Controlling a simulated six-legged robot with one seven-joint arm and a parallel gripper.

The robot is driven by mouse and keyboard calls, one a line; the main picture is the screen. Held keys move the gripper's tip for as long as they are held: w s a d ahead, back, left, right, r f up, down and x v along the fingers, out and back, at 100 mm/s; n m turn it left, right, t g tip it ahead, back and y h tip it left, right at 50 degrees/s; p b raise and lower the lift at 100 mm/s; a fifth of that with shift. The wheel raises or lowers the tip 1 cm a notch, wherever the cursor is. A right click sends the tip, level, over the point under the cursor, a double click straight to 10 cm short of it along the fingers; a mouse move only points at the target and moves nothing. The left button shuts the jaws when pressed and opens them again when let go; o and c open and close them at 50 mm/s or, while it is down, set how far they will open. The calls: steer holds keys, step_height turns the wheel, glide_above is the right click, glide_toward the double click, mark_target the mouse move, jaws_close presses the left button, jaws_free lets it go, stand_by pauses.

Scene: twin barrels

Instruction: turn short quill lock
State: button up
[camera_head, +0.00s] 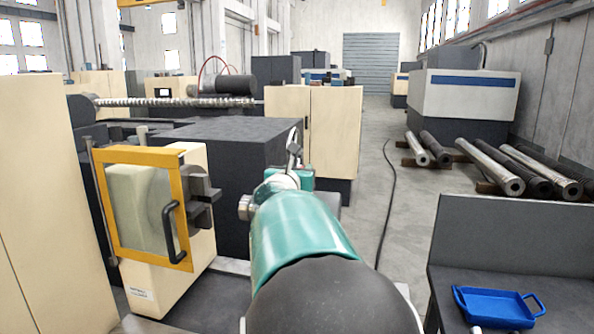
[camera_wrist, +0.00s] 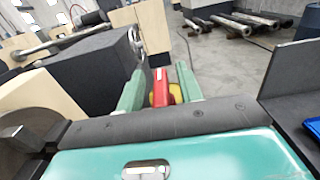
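My gripper (camera_wrist: 160,86) is open in the wrist view, its two green fingers pointing away and standing apart. A red and yellow part (camera_wrist: 161,88) shows in the gap between them, nearer the right finger. It may be the quill lock, but its shape is partly hidden, and I cannot tell whether a finger touches it. A grey handwheel (camera_wrist: 137,45) stands just beyond the left finger. In the head view my teal arm hides the fingers and the red part, and a grey wheel edge (camera_head: 295,147) rises behind it.
A cream machine housing with a yellow-framed guard (camera_head: 182,220) stands left of my arm, beside a large dark block (camera_head: 225,140). A dark bench (camera_head: 510,240) with a blue tray (camera_head: 497,306) is at right. The aisle floor is mostly clear.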

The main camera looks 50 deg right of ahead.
jaws_close()
steer(key=shift+m+g, duration=0.4)
steer(key=shift+g, duration=0.2)
steer(key=m+g+h, duration=0.1)
steer(key=m+g, duration=0.2)
steer(key=g, duration=0.2)
steer(key=shift+w, duration=0.15)
steer(key=m+g, duration=0.2)
steer(key=g, duration=0.1)
steer(key=m+g+y, duration=0.1)
steer(key=m+g, duration=0.2)
steer(key=g, duration=0.1)
steer(key=shift+g, duration=0.3)
steer(key=m+g+y, duration=0.1)
steer(key=m+g, duration=0.1)
steer(key=g, duration=0.1)
steer(key=m+g+y, duration=0.2)
steer(key=shift+m+g+y, duration=0.3)
steer(key=shift+g, duration=0.1)
steer(key=shift+m+g+y, duration=1.4)
steer(key=shift+m+y, duration=0.1)
steer(key=shift+y, duration=0.4)
steer(key=shift+r+m+g+y, duration=0.1)
steer(key=shift+m+g+y, duration=0.5)
steer(key=shift+m+y, duration=0.4)
